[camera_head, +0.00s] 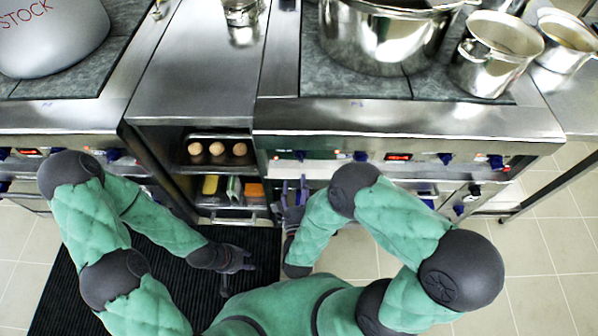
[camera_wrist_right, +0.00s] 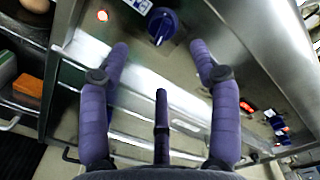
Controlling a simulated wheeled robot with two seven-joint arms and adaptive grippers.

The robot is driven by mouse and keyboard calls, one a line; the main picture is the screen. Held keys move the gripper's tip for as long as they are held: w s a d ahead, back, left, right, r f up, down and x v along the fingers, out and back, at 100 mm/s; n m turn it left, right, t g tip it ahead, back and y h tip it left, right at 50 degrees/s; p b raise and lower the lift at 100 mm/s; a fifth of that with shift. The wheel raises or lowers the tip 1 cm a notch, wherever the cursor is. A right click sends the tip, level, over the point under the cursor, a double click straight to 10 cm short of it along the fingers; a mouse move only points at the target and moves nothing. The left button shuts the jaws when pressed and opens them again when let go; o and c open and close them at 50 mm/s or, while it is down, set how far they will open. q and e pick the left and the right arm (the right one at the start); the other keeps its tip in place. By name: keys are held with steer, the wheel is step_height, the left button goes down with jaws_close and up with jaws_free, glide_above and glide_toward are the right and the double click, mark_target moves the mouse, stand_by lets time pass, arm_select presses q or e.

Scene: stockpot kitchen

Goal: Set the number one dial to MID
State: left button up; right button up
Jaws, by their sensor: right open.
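A blue dial (camera_wrist_right: 162,26) sits on the steel stove front in the right wrist view, with a small white and blue label above it and a lit red lamp to its left. The same dial appears small in the head view (camera_head: 300,155); its number and setting are too small to read. My right gripper (camera_wrist_right: 159,47) is open and empty, its purple fingers spread on either side of the dial, short of it and apart from it. It also shows in the head view (camera_head: 294,182) below the panel. My left gripper (camera_head: 240,266) hangs low over the dark mat, its fingers unclear.
More blue dials (camera_head: 445,158) and a red display (camera_head: 398,157) line the panel to the right. A large pot (camera_head: 385,40) and smaller pots (camera_head: 497,50) stand on the stove. An open shelf (camera_head: 217,175) with eggs is left of my right gripper.

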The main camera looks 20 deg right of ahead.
steer(key=shift+v, duration=1.05)
steer(key=shift+w, duration=0.1)
step_height(320, 180, down, 9)
steer(key=w+a+n+g+y+p, duration=0.15)
steer(key=n+g+y+p, duration=0.3)
steer(key=n+g, duration=0.5)
steer(key=s+f+n+g+y+p, duration=0.1)
steer(key=s+n+g+y, duration=0.3)
steer(key=s+n, duration=0.9)
steer(key=g+p, duration=0.1)
steer(key=g, duration=0.2)
steer(key=shift+f, duration=0.35)
steer(key=shift+d+g+y, duration=0.2)
steer(key=shift+g+y, duration=0.05)
